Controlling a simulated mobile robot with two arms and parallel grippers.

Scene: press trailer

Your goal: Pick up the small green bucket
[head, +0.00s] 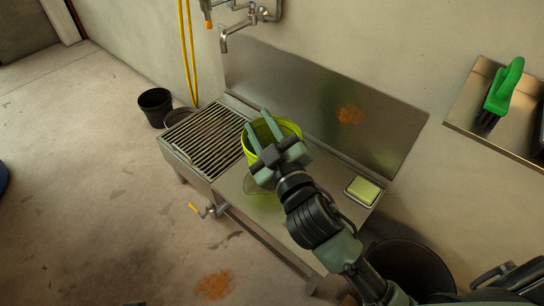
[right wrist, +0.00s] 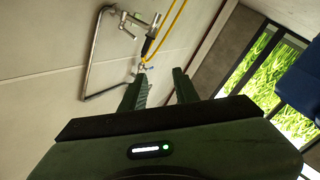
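The small green bucket (head: 292,127) is yellow-green and stands on the metal sink counter, against the splashback side. My right gripper (head: 256,122) overlaps it in the head view and hides part of its front and inside. Its two fingers are apart and point up and away. In the right wrist view, the right gripper (right wrist: 160,78) is open with nothing between its fingers, and no bucket shows there. I cannot tell whether the gripper touches the bucket. My left gripper is not in view.
The metal counter (head: 235,195) has a slatted grate (head: 205,138) at left and a sponge in a dish (head: 363,189) at right. A tap (head: 238,32) is above. A green brush (head: 503,88) lies on a wall shelf. A black pot (head: 155,104) stands on the floor.

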